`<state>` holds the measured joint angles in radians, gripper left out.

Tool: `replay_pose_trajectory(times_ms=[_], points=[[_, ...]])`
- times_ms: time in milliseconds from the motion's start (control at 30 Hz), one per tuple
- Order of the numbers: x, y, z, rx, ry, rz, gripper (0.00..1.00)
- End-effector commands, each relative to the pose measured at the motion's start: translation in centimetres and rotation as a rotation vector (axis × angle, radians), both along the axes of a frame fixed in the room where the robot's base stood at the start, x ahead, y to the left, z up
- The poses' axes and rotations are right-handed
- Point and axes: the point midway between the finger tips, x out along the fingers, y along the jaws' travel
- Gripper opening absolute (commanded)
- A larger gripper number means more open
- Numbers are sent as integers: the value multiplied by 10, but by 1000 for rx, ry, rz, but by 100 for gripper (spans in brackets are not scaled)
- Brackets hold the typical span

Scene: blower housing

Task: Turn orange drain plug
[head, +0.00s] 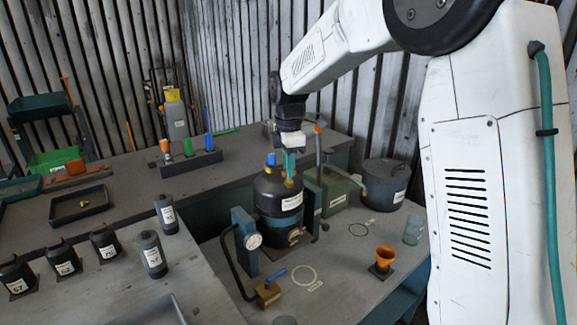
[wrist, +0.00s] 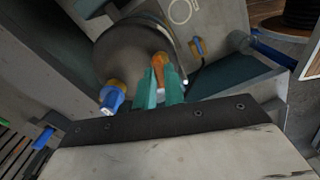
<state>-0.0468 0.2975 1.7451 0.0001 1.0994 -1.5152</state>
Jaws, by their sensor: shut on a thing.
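The dark rounded blower housing (head: 280,208) stands upright in a teal bracket and carries a white label. My gripper (head: 289,172) reaches down to its top from above, with teal fingers. In the wrist view my gripper (wrist: 160,88) is shut on an orange plug (wrist: 158,62), which stands between the two fingertips at the housing's top. The fingers hide part of the plug. Next to it, on the left, is a blue-topped fitting with an orange base (wrist: 111,97). The same blue fitting (head: 271,160) shows in the head view, just left of my fingers.
A gauge (head: 253,241) and a brass block with a blue lever (head: 268,291) stand at the housing's front left. An orange funnel (head: 384,260) and a grey pot (head: 383,184) are to the right. Several labelled black bottles (head: 104,241) stand on the left bench.

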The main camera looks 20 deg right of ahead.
Motion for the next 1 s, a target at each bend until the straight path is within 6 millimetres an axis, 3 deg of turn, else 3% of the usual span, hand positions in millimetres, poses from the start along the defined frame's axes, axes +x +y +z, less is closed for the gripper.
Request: replay_pose_trajectory(times_ms=[33, 100, 433, 800, 1000], points=[[1, 0, 1, 0, -3, 0, 19], [1, 0, 1, 0, -3, 0, 33], [1, 0, 5, 0, -2, -1, 33], [1, 0, 62, 0, -4, -1, 33], [0, 0, 78, 0, -2, -1, 33]])
